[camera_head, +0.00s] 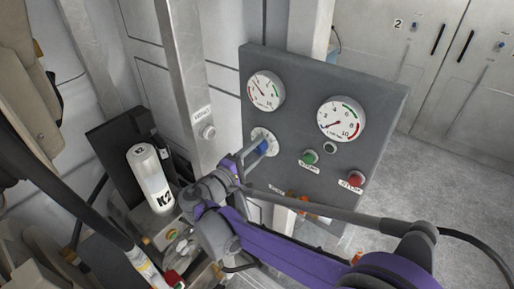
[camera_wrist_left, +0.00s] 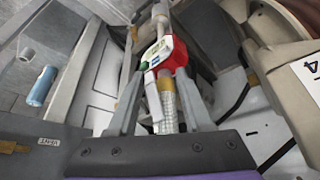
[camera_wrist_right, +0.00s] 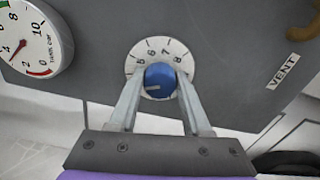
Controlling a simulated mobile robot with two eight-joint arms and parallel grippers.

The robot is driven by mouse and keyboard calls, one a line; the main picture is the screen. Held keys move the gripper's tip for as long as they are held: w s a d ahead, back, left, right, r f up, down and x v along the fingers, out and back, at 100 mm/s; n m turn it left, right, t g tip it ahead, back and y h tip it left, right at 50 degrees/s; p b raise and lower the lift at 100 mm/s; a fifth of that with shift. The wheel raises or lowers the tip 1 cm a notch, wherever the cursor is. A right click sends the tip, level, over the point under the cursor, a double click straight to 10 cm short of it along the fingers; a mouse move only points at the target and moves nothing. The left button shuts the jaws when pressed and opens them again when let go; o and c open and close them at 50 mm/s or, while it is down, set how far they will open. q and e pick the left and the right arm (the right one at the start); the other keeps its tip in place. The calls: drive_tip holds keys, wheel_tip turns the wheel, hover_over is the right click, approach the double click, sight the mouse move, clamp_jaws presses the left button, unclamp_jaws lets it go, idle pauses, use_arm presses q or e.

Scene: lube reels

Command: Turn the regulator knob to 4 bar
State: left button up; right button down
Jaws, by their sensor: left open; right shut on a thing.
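The blue regulator knob (camera_wrist_right: 160,76) sits on a round white numbered dial (camera_wrist_right: 181,50) on the grey panel; 5, 6, 7 and 8 can be read along the dial's upper side. The knob's white mark points left and slightly down in the right wrist view; the number there is not readable. My right gripper (camera_wrist_right: 160,84) is shut on the knob, one finger on each side. In the head view the knob (camera_head: 263,146) shows beyond my right gripper (camera_head: 250,155). My left gripper (camera_wrist_left: 157,75) is open, in its own wrist view, away from the panel.
The panel (camera_head: 285,120) also carries two gauges (camera_head: 265,91) (camera_head: 341,119), a green button (camera_head: 310,157) and a red STOP button (camera_head: 355,179). A white K2 cylinder (camera_head: 150,178) stands left of the panel.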

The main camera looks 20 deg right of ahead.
drive_tip(key=shift+m, duration=0.5)
drive_tip(key=shift+c, duration=1.8)
unclamp_jaws()
drive_tip(key=v, duration=1)
drive_tip(key=shift+s+a, duration=0.3)
